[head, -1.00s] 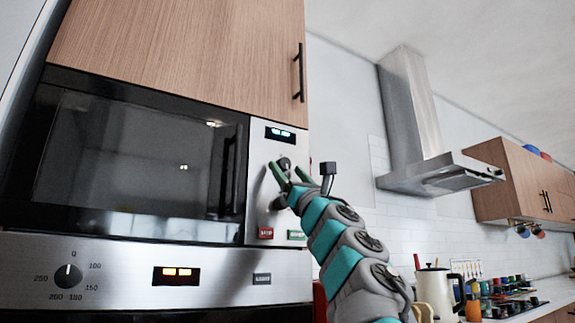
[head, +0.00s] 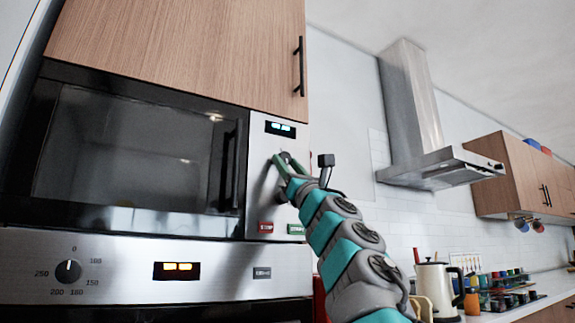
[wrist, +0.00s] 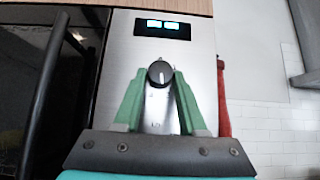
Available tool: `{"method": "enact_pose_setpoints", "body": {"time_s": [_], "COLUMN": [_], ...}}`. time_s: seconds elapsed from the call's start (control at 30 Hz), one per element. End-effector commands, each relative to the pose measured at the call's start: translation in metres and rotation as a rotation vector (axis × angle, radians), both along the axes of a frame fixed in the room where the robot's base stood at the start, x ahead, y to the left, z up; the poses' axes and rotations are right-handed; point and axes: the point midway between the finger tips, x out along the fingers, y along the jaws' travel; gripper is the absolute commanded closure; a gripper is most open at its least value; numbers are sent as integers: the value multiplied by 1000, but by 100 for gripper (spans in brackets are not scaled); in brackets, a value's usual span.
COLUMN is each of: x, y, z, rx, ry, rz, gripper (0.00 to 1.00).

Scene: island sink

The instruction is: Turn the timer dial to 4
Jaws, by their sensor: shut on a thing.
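The timer dial (wrist: 160,73) is a round dark knob with a pale pointer mark, on the microwave's silver control panel (wrist: 195,70), below a lit display (wrist: 162,29). In the wrist view its mark points roughly up. My gripper (wrist: 160,75) has its green fingers shut on the dial, one on each side. In the head view my gripper (head: 285,163) reaches the panel from the lower right and mostly covers the dial. Scale marks show below the dial in the wrist view, but I cannot read them clearly.
A red button (head: 265,228) and a green button (head: 296,229) sit low on the panel. The dark microwave door (head: 130,160) and its handle are to the left. An oven dial (head: 68,271) is below. A kettle (head: 435,290) stands on the right counter.

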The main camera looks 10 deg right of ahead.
Motion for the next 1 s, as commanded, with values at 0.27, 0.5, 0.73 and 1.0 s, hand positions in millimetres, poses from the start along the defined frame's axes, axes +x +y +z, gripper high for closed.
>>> {"method": "enact_pose_setpoints", "body": {"time_s": [0.27, 0.5, 0.73, 1.0], "x": [0, 0, -1, -2], "y": [0, 0, 4, 6], "z": [0, -1, 0, 4], "rx": [1, 31, 144, 324], "ry": [0, 11, 48, 105], "rz": [-1, -1, 0, -1], "gripper": [100, 100, 100, 100]}}
